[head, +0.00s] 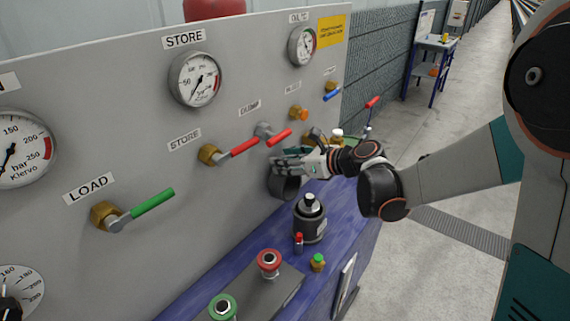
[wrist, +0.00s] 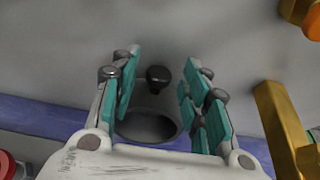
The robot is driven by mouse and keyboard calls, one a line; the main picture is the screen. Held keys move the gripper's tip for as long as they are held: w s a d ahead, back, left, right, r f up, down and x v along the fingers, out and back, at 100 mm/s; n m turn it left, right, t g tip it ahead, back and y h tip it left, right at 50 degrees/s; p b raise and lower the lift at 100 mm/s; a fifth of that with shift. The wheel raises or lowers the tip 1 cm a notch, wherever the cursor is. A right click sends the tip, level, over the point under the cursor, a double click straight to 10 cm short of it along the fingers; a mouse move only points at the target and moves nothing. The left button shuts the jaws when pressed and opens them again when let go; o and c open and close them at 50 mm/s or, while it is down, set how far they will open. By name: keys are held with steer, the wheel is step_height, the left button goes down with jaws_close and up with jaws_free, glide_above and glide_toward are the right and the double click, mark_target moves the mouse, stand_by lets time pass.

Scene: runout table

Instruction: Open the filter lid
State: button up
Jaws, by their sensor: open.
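My gripper (head: 287,163) is open at the panel, beneath the red-handled levers. In the wrist view, its two teal-padded fingers (wrist: 159,70) stand apart, on either side of a small black knob (wrist: 158,75). The knob lies between the pads and no clear contact shows. Just below it is a dark grey round housing (wrist: 172,128) with a dark hollow mouth. In the head view, this housing (head: 284,188) sits below my fingers, partly covered by them. The knob may belong to the filter lid; I cannot make out the lid's outline.
The blue bench (head: 232,262) carries a dark pot (head: 310,222) with a silver top, and red and green knobs. A red lever (head: 245,147) is on the panel to the left. A brass part (wrist: 278,125) is close to the right finger in the wrist view.

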steer(key=shift+w+a+f, duration=0.15)
steer(key=shift+w+a, duration=0.05)
steer(key=shift+a, duration=0.05)
steer(key=shift+c, duration=0.4)
jaws_close()
steer(key=shift+s+d, duration=1.55)
steer(key=shift+d, duration=0.25)
steer(key=shift+o, duration=0.4)
jaws_free()
steer(key=v, duration=1.2)
steer(key=shift+r, duration=0.4)
steer(key=shift+w, duration=0.1)
